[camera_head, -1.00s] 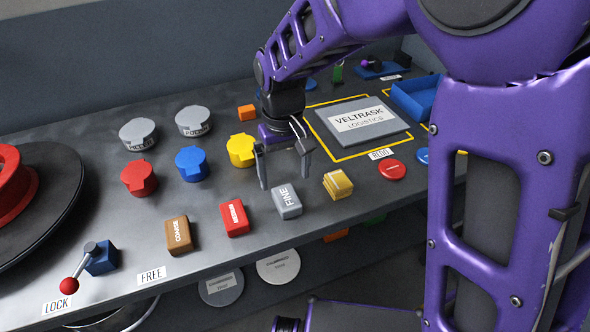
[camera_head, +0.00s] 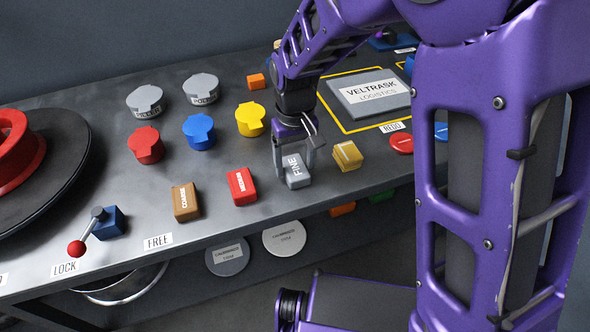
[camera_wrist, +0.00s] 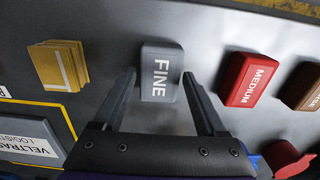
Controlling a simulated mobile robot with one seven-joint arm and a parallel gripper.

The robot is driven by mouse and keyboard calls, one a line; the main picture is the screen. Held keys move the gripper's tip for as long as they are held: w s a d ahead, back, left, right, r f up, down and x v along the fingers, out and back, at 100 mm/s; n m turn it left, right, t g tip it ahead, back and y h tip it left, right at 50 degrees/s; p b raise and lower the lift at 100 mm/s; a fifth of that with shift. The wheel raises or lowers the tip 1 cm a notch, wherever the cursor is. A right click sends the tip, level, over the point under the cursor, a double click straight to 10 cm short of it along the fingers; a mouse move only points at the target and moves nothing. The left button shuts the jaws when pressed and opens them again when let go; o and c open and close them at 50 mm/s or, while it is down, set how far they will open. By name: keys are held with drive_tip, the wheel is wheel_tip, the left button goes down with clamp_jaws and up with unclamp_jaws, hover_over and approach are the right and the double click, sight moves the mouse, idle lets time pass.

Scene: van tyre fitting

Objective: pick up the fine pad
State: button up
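The fine pad (camera_head: 297,171) is a small grey block with white lettering "FINE", lying on the dark bench near its front edge. It also shows in the wrist view (camera_wrist: 160,75), lettering up. My gripper (camera_head: 295,168) is down at the pad, with one finger on each side of it. In the wrist view my gripper (camera_wrist: 164,80) is open, with the pad between its fingertips and a visible gap on each side. The pad rests on the bench.
The red medium pad (camera_head: 242,186) and brown coarse pad (camera_head: 186,202) lie to the left. A yellow block (camera_head: 347,156) sits close on the right. Coloured caps (camera_head: 198,132) stand behind. A grey Veltrask plate (camera_head: 369,97) lies at the right.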

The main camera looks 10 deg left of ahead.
sight(295, 166)
drive_tip(key=c, duration=1)
drive_tip(key=shift+o, duration=0.2)
wheel_tip(295, 166, up, 10)
drive_tip(key=p, duration=0.2)
